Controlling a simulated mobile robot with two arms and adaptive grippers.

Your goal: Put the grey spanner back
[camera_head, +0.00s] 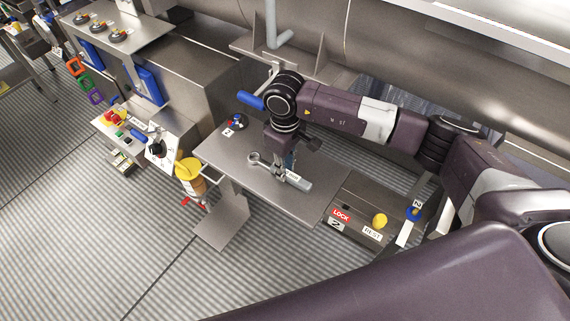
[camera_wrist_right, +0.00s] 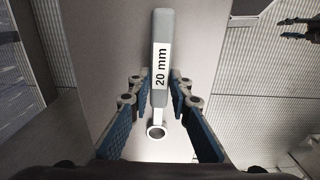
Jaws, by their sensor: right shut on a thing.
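The grey spanner (camera_head: 298,181) has a ring end, and its handle points to the lower right over a steel table (camera_head: 222,150). In the right wrist view the spanner (camera_wrist_right: 161,40) shows a "20 mm" label, with its ring toward me. My right gripper (camera_head: 288,162) points down and is shut on the spanner; its fingers (camera_wrist_right: 159,95) flank the handle near the ring. I cannot tell whether the spanner touches the table. What looks like my left gripper (camera_wrist_right: 300,28) shows small and dark at the upper right edge of the wrist view.
A box with a red LOCK label (camera_head: 341,215) and a yellow knob (camera_head: 379,221) stands right of the table. A yellow-lidded jar (camera_head: 189,170) stands off its left edge. A large pipe (camera_head: 430,60) runs behind.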

